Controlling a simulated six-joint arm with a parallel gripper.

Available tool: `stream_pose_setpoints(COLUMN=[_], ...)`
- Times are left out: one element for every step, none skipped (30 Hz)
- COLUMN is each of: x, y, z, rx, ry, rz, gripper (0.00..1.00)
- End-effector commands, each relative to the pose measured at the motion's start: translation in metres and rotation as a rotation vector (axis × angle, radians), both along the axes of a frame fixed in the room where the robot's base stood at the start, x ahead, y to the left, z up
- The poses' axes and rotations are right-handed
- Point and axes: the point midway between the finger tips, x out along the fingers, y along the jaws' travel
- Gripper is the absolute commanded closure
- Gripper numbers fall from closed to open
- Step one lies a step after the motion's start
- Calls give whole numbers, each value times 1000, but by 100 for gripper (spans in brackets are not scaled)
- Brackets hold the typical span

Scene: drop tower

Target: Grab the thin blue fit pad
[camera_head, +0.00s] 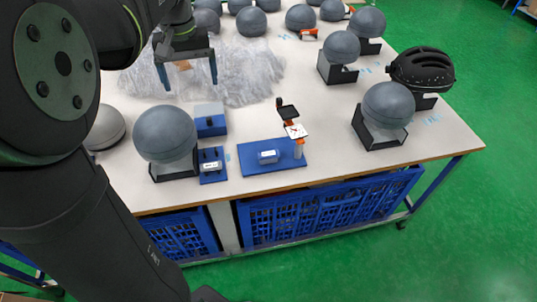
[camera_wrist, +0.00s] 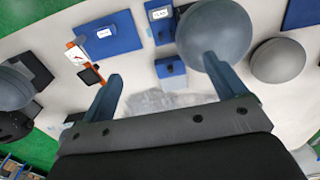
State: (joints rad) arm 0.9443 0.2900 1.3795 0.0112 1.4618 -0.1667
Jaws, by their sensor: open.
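A thin flat blue pad (camera_head: 252,168) lies on the table near its front edge, with a small white-labelled block on it and an orange and white stand at its right corner. It also shows in the wrist view (camera_wrist: 118,40) at the upper left. I cannot tell for sure whether it is the fit pad. My gripper (camera_head: 189,77) is open and empty, over the crumpled clear plastic further back, apart from the pad. Its two fingers also show in the wrist view (camera_wrist: 162,70), spread wide.
A blue box (camera_head: 210,123) and a smaller labelled blue block (camera_head: 212,172) stand left of the pad. A grey ball on a black stand (camera_head: 165,134) is beside them. More balls and a black helmet (camera_head: 423,67) stand right. Crumpled plastic (camera_head: 250,75) covers the middle.

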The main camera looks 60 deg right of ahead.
Motion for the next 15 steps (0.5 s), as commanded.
stream_pose_setpoints(x=[-8, -13, -21, -29, -37, -50, -60, -70, -83, -94, -104, -117, -127, -135, -146], y=[-6, -10, -16, -22, -27, -35, -41, -46, -52, -57, -60, -65, -67, -70, -72], z=[-8, -14, -23, -31, -40, -52, -61, -70, -81, -89, -96, -105, -111, -117, -123], rx=[1, -1, -5, -10, -18, -31, -46, -61, -83, -102, -120, -146, -163, -182, -203], ry=[-15, -28, -52, -70, -92, -121, -143, -164, -189, -204, -219, -234, -242, -249, -256], rz=[-1, 3, 8, 12, 14, 20, 21, 22, 22, 21, 19, 14, 12, 8, 3], gripper=[11, 11, 11, 11, 11, 11, 11, 11, 11, 11, 11, 11, 11, 11, 11])
